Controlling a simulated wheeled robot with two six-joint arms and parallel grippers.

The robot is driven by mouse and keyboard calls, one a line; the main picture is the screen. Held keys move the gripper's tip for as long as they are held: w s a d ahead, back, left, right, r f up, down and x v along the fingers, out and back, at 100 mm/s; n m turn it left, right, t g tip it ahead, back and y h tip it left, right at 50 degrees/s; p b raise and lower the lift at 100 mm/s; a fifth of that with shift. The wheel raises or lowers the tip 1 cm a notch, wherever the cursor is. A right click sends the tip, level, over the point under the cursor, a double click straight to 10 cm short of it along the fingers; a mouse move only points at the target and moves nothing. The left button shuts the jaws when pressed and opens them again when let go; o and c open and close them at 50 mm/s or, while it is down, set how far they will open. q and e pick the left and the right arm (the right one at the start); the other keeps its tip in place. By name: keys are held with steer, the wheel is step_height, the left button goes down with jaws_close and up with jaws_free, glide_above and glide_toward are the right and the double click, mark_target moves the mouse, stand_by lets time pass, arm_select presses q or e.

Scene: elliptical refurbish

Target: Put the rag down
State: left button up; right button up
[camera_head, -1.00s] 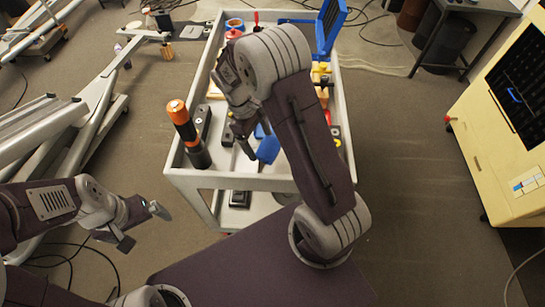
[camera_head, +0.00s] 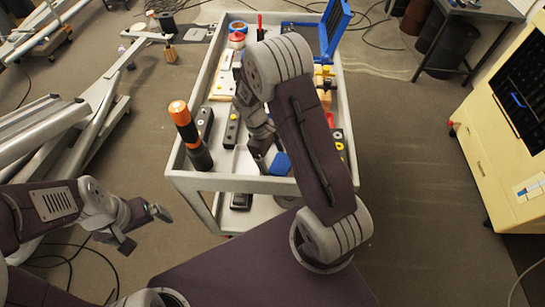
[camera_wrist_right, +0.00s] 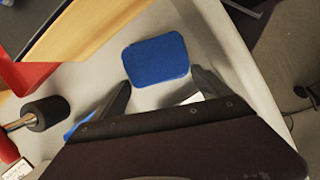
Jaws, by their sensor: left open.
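The rag looks like a blue rounded pad (camera_wrist_right: 157,60). In the right wrist view it is between the fingertips of my right gripper (camera_wrist_right: 160,80), which meet its sides, and the grey cart top is behind it. In the head view part of the rag (camera_head: 281,164) shows low over the front of the cart, beside my right gripper (camera_head: 262,150); my right arm hides the rest. I cannot tell whether the rag touches the cart. My left gripper (camera_head: 142,228) is open and empty, left of the cart and away from the rag.
The grey cart (camera_head: 240,184) has raised rims. An orange and black cylinder (camera_head: 188,135) stands at its front left corner. A dark block (camera_head: 232,128) lies nearby. A yellow cabinet (camera_head: 510,130) is at right.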

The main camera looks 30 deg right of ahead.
steer(key=shift+o, duration=0.7)
steer(key=shift+w+r, duration=0.1)
steer(key=shift+r, duration=0.2)
steer(key=p+v, duration=0.2)
steer(key=v, duration=1)
steer(key=s+a+m+t, duration=0.1)
steer(key=s+m, duration=0.1)
steer(key=s, duration=0.1)
steer(key=s+m+t+y, duration=0.1)
steer(key=s+m, duration=0.1)
steer(key=s, duration=0.2)
steer(key=s+a+m+t+y, duration=0.1)
steer(key=s+m, duration=0.1)
steer(key=s, duration=0.2)
steer(key=shift+a+f+m+t, duration=0.3)
steer(key=shift+a+f+m, duration=0.05)
steer(key=shift+m, duration=0.05)
steer(key=shift+s, duration=0.25)
steer(key=shift+w+f+m, duration=0.15)
steer(key=shift+w+m, duration=0.05)
steer(key=shift+m, duration=0.1)
steer(key=shift+s, duration=0.15)
